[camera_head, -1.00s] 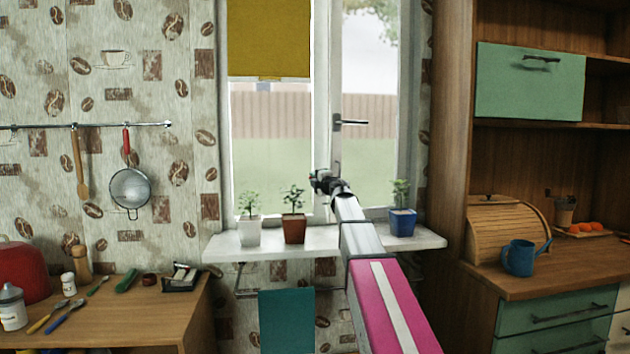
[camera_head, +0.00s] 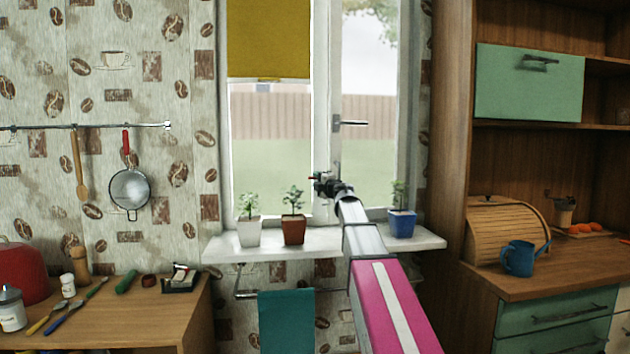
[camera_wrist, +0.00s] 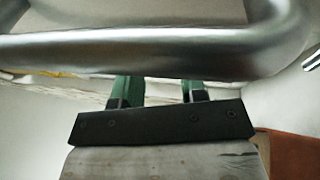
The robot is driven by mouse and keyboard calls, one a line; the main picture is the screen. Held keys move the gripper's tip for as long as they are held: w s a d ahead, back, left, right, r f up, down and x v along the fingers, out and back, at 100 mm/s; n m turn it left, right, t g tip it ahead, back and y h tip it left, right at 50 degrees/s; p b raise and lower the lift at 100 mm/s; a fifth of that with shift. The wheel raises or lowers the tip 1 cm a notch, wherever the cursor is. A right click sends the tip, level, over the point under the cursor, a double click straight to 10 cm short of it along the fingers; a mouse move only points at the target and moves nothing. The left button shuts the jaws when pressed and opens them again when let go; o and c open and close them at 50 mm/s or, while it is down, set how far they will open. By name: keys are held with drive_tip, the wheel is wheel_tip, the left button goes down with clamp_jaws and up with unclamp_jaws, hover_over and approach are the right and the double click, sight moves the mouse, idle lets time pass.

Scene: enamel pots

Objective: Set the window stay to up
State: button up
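The window (camera_head: 365,100) has a pale frame. A metal lever (camera_head: 350,122) on its middle post lies level, pointing right. I cannot tell whether this is the stay; no other stay shows clearly. My gripper (camera_head: 318,183) is well below this lever, in front of the lower window frame, above the sill. A small red spot shows at its tip. In the wrist view my gripper (camera_wrist: 154,90) has two green-padded fingers apart, with nothing seen between them. A thick bent metal bar (camera_wrist: 140,52) crosses the view close to the camera and hides the fingertips.
The sill (camera_head: 335,240) holds a white pot (camera_head: 249,234), a brown pot (camera_head: 294,231) and a blue pot (camera_head: 402,224), close around my arm. A yellow blind (camera_head: 268,38) covers the upper left pane. A teal towel (camera_head: 287,318) hangs below.

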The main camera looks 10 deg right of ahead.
drive_tip(key=v, duration=0.8)
drive_tip(key=shift+s, duration=0.15)
